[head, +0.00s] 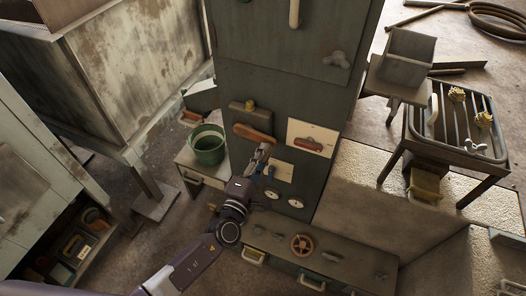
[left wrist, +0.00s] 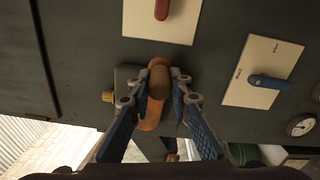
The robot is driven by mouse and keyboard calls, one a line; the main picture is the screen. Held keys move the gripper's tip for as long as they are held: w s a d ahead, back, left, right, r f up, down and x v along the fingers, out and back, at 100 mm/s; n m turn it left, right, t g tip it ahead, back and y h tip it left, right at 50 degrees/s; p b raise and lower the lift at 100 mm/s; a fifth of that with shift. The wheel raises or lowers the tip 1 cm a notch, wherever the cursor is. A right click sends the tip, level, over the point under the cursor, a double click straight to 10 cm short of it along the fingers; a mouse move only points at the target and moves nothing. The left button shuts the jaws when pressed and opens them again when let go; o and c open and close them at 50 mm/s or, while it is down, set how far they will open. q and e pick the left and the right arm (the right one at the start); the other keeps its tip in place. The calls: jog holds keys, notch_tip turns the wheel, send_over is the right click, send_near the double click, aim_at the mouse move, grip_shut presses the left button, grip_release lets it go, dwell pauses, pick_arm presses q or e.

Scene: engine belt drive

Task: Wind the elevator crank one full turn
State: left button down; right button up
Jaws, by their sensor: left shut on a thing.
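The crank (head: 253,133) is an orange-brown arm on the dark upright panel, lying slanted in the head view. In the left wrist view, the crank (left wrist: 150,120) has a brown rounded grip (left wrist: 159,78) pointing at the camera. My left gripper (head: 265,148) reaches it from below in the head view. Its two blue-padded fingers (left wrist: 153,78) are shut on the crank's grip, one on each side. The gripper hides part of the panel below the crank. My right gripper is in neither view.
A red lever (head: 312,144) on a pale plate is right of the crank. A blue-handled switch (left wrist: 268,82) and dials (head: 296,203) are close by. A green bucket (head: 208,152) stands left of the panel. An orange handwheel (head: 302,245) is on the low cabinet in front.

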pick_arm(q)
jog(key=shift+s+f+m, duration=0.1)
jog(key=shift+f+m, duration=0.5)
jog(key=shift+f, duration=0.05)
jog(key=c, duration=1.8)
grip_release()
jog(key=shift+o, duration=0.2)
jog(key=shift+r, duration=0.1)
jog(key=v, duration=1.2)
